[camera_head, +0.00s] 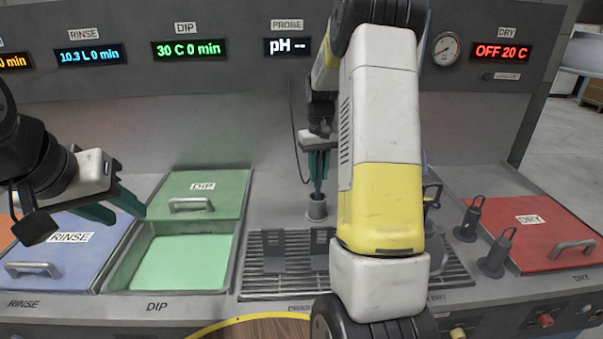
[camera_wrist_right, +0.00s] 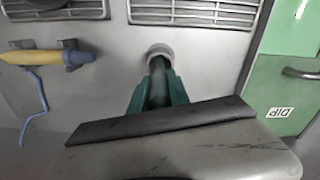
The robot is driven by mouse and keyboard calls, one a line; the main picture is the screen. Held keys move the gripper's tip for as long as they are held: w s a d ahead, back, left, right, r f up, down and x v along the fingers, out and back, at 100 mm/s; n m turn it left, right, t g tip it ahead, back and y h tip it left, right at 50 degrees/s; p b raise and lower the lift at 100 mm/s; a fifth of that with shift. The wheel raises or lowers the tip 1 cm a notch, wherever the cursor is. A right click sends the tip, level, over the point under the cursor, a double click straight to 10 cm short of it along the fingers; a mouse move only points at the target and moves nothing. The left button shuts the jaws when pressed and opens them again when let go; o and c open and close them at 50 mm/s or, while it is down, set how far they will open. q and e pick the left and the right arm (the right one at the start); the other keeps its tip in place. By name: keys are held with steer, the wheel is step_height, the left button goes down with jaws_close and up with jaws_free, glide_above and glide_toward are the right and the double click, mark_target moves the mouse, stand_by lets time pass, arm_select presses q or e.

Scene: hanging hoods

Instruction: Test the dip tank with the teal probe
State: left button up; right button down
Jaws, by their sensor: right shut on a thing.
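The dip tank (camera_head: 180,262) is open, showing pale green liquid. Its green lid (camera_head: 215,186), marked DIP, lies behind the opening. My right gripper (camera_head: 318,188) points down over a small grey cup (camera_head: 317,209) to the right of the tank. It is shut on the dark teal probe (camera_wrist_right: 158,75), whose lower end is at or in the cup's mouth; the depth cannot be told. The fingers hide much of the probe. A thin dark cable (camera_head: 295,140) hangs beside it. My left gripper (camera_head: 128,216) is open and empty above the rinse and dip lids.
A blue RINSE lid (camera_head: 70,238) lies left and a red DRY lid (camera_head: 530,222) right. A grating with dark upright clips (camera_head: 273,250) lies in front of the cup. A yellow tool (camera_wrist_right: 45,58) with a blue cable rests on brackets. The PROBE display (camera_head: 287,47) reads pH --.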

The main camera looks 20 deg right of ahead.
step_height(320, 180, up, 10)
steer(key=shift+r, duration=0.1)
stand_by(0.4)
